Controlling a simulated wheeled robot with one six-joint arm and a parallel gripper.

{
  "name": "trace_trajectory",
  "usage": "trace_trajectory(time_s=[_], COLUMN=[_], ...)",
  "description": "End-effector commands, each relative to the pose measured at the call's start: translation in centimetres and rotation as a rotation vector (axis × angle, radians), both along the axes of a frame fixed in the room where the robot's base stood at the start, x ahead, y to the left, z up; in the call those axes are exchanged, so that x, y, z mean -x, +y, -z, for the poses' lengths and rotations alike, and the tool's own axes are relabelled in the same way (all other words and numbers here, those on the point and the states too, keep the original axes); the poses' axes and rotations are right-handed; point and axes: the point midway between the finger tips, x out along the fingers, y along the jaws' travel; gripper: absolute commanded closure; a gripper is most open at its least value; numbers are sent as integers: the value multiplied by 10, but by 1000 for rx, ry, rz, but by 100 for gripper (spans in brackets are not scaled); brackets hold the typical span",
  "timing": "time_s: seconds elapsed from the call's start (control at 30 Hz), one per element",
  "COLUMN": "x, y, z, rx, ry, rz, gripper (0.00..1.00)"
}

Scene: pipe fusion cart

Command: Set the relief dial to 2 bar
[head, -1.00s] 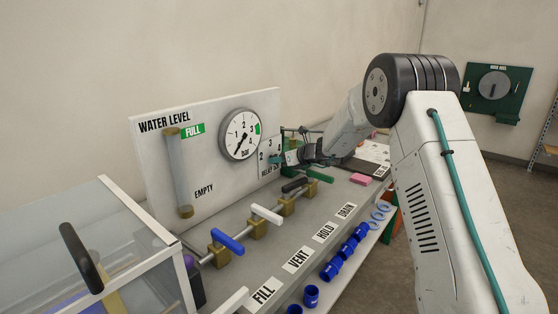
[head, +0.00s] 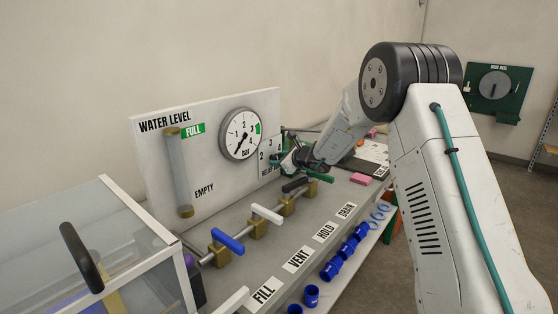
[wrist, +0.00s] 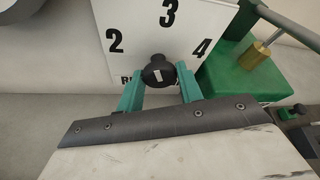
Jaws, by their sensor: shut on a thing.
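The relief dial is a black knob (wrist: 157,70) with a short white mark, on a white plate (wrist: 205,20) numbered 2, 3 and 4. In the wrist view 2 is at the knob's upper left, 3 above it and 4 at its upper right. The white mark looks nearly upright; which number it points to is hard to tell. My gripper (wrist: 159,80) has one teal finger on each side of the knob and is shut on it. In the head view my gripper (head: 288,161) hides the knob and part of the plate (head: 266,152).
A round bar gauge (head: 240,134) is left of the dial plate. Blue, white and black valve levers stand below. A green block with a brass fitting (wrist: 254,55) is close right of the dial. A pink block (head: 361,179) lies on the bench.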

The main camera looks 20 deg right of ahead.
Motion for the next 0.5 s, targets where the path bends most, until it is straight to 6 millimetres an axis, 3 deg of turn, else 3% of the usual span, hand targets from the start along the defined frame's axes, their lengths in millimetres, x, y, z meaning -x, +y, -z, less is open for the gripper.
trace_trajectory(time_s=[0.5], x=[3], y=[3], z=[4], rx=[366], ry=[-261], rz=[-1], gripper=[87])
